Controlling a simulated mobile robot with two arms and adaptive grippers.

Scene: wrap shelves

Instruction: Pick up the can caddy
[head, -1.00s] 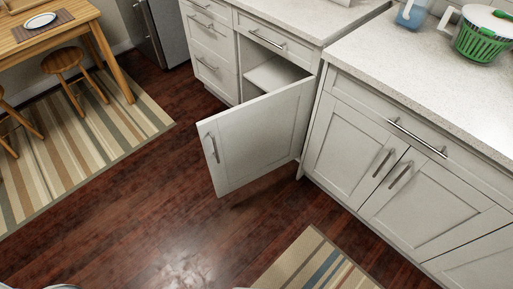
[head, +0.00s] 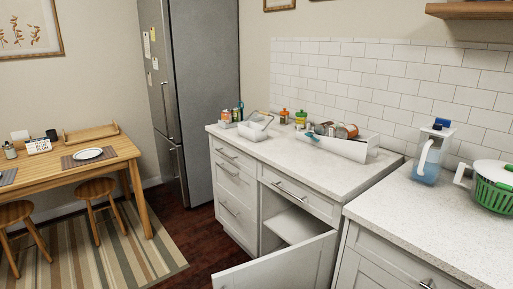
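A long white open holder (head: 345,149) with several cans and other items in it stands on the left counter, toward its right side near the tiled wall. It looks like the can caddy. A brown-orange can (head: 347,131) shows at its top. A smaller white container (head: 253,131) with a handle stands farther left on the same counter; its contents are hard to make out. Neither of my grippers is in view.
A cabinet door (head: 280,264) stands open below the left counter (head: 290,163), whose front is clear. A blue-and-clear pitcher (head: 427,158) and a green colander (head: 494,192) stand on the right counter. A fridge (head: 205,90) and wooden table (head: 125,152) are at left.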

